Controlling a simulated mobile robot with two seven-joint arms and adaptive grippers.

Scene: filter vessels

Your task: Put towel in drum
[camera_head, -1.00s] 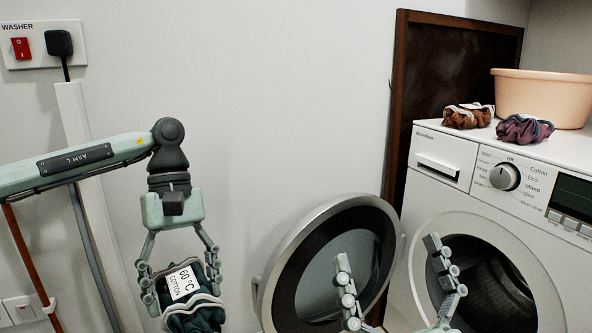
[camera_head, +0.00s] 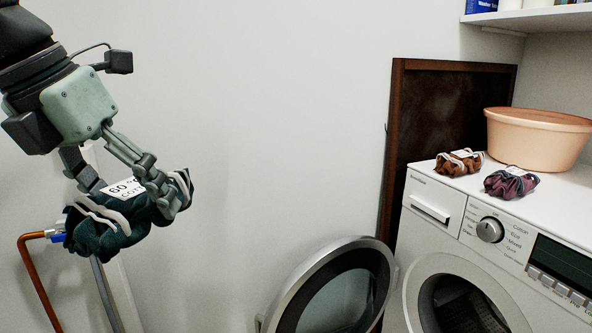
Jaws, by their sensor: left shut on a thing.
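My left gripper (camera_head: 122,183) is shut on a dark teal rolled towel (camera_head: 104,240) with pale bands and a white label reading 60 and cotton. It holds the towel in the air at the left, well apart from the washer. The washer (camera_head: 432,232) stands at the right. Its round door (camera_head: 283,305) is swung open to the left. The dark drum (camera_head: 462,306) shows through the opening at the bottom edge, partly cut off by the frame. My right gripper is not in view.
A brown bundle (camera_head: 459,163) and a purple bundle (camera_head: 511,183) lie on the washer top, in front of a peach basin (camera_head: 537,138). A shelf (camera_head: 540,17) is at the upper right. A copper pipe (camera_head: 38,285) runs at the lower left. The space between towel and door is free.

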